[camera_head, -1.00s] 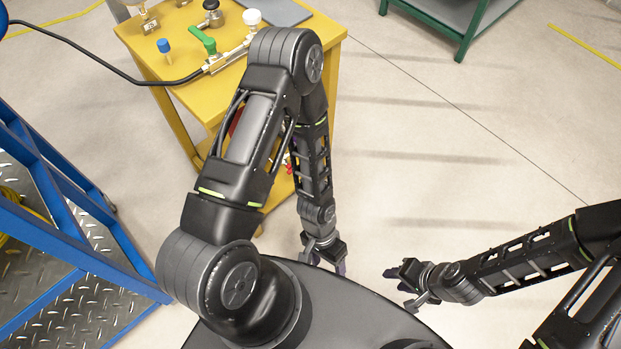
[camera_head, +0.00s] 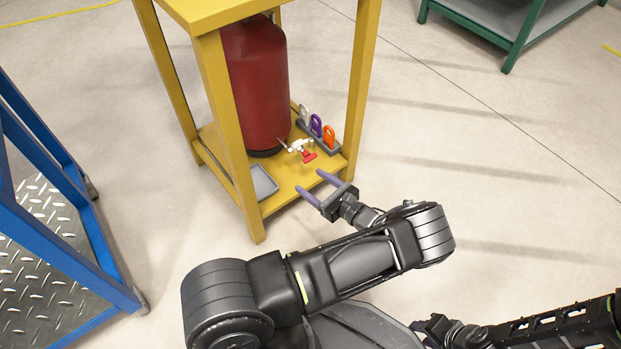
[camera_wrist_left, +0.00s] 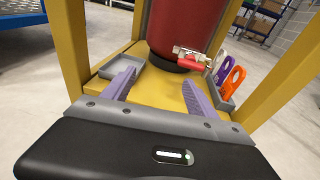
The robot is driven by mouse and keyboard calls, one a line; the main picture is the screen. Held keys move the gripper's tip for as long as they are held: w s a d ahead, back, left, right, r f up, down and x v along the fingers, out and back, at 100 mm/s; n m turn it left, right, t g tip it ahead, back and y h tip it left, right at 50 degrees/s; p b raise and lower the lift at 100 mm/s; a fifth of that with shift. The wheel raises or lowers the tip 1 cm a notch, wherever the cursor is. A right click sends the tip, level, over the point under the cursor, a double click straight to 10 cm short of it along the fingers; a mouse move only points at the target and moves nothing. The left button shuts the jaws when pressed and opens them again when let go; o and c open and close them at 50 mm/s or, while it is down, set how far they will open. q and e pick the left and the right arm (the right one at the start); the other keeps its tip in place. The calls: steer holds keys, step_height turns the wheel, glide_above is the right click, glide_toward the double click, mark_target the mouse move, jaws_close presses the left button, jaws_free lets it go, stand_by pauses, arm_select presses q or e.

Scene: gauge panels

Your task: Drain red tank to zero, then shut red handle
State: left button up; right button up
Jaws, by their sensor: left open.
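The red tank (camera_head: 258,85) stands on the lower shelf of the yellow table; its lower part shows in the left wrist view (camera_wrist_left: 182,28). A small metal valve (camera_head: 295,145) with a red handle (camera_head: 308,156) sits low in front of the tank; the handle also shows in the left wrist view (camera_wrist_left: 190,64). I cannot tell how far it is turned. My left gripper (camera_head: 310,181) is open and empty at the shelf's front edge, its purple fingers pointing toward the valve, apart from it. My right gripper (camera_head: 437,328) is at the bottom edge, partly cut off. No gauge is visible.
A grey tray (camera_head: 250,186) lies left on the shelf. White, purple and orange tags (camera_head: 329,136) stand in a rack right of the valve. Yellow table legs (camera_head: 362,80) flank the opening. A blue frame (camera_head: 75,240) stands left.

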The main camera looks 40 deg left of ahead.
mark_target(312, 160)
arm_select(q)
steer(key=w, duration=0.1)
steer(key=w+d+r+m+t, duration=0.1)
steer(key=w+d+t+y, duration=0.1)
steer(key=w, duration=0.1)
steer(key=shift+r+b, duration=0.2)
steer(key=shift+b, duration=0.2)
arm_select(e)
step_height(312, 160, down, 2)
steer(key=shift+w+f, duration=0.1)
steer(key=shift+w, duration=0.05)
arm_select(q)
steer(key=shift+a, duration=0.2)
steer(key=b+x, duration=0.2)
steer(key=x, duration=0.4)
steer(key=shift+w+a+f, duration=0.15)
steer(key=shift+w+a+b, duration=0.2)
steer(key=shift+a+b, duration=0.15)
steer(key=shift+a, duration=0.25)
arm_select(e)
steer(key=shift+w+d+f, duration=0.1)
steer(key=shift+w+f, duration=0.1)
steer(key=shift+f, duration=0.95)
